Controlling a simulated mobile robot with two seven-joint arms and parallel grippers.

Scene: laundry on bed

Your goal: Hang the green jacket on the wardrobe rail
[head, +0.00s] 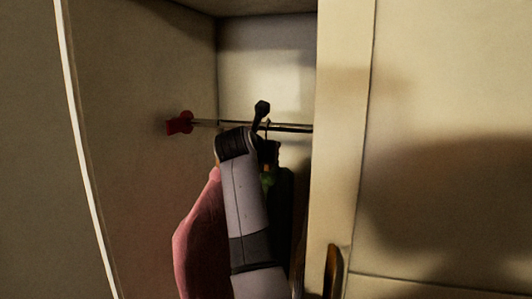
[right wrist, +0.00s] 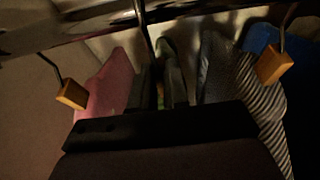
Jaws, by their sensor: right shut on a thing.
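The wardrobe rail (head: 290,127) runs across the open wardrobe and also crosses the top of the right wrist view (right wrist: 85,27). My right gripper (right wrist: 158,85) is just below the rail, shut on the hanger of the green jacket. In the head view a small dark green part of the jacket (head: 267,181) shows beside my arm; the rest is hidden or in shadow. A thin hanger hook (right wrist: 145,28) rises from between the fingers to the rail. I cannot tell if it rests over the rail. My left gripper is not in view.
A pink garment (head: 200,245) hangs to the left, also in the right wrist view (right wrist: 108,88). A striped garment (right wrist: 255,95) and a blue one (right wrist: 262,42) hang to the right. A red rail bracket (head: 179,123) is on the left wall. The wardrobe's front post (head: 340,150) stands close on the right.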

